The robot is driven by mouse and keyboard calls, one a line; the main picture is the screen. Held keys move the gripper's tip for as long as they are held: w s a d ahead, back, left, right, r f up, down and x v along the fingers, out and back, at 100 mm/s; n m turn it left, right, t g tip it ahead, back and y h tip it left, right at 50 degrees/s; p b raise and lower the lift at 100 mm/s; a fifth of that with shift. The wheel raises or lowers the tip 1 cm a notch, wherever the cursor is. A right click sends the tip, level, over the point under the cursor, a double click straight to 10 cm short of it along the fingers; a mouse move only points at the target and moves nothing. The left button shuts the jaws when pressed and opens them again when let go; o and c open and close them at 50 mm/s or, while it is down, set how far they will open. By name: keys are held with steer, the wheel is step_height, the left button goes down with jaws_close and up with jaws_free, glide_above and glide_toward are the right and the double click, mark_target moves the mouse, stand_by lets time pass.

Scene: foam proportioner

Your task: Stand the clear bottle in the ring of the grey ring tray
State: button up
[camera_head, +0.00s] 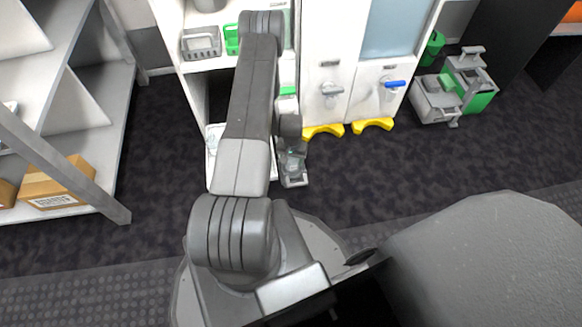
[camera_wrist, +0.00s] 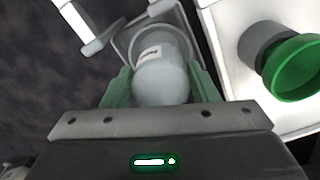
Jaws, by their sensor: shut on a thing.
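The clear bottle (camera_wrist: 161,82) is between the two green fingers of my gripper (camera_wrist: 158,88), which is shut on it. A white label shows on its side in the wrist view. The grey ring tray (camera_wrist: 125,43) lies beyond the bottle's far end, and its ring shows around that end. I cannot tell whether the bottle's base is inside the ring or above it. In the head view my gripper (camera_head: 291,148) is low in front of the white cabinet, partly hidden by my arm. The ring tray (camera_head: 294,181) shows just below it, with the bottle (camera_head: 292,162) hard to make out.
A white tray (camera_head: 211,150) is left of my gripper, largely behind my arm. A green round part (camera_wrist: 296,68) stands on a white surface at right in the wrist view. Yellow pieces (camera_head: 372,125) jut from the cabinet's foot.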

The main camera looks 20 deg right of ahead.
mark_target(292, 164)
steer(key=shift+f+b, duration=0.55)
steer(key=shift+f, duration=1.4)
steer(key=shift+f+b, duration=0.4)
steer(key=shift+b, duration=0.1)
steer(key=o, duration=1)
steer(key=shift+r, duration=0.1)
steer(key=shift+r+p, duration=0.45)
steer(key=shift+p, duration=0.2)
step_height(292, 164, up, 12)
steer(key=p, duration=0.4)
steer(key=shift+f, duration=0.1)
steer(key=shift+f, duration=0.1)
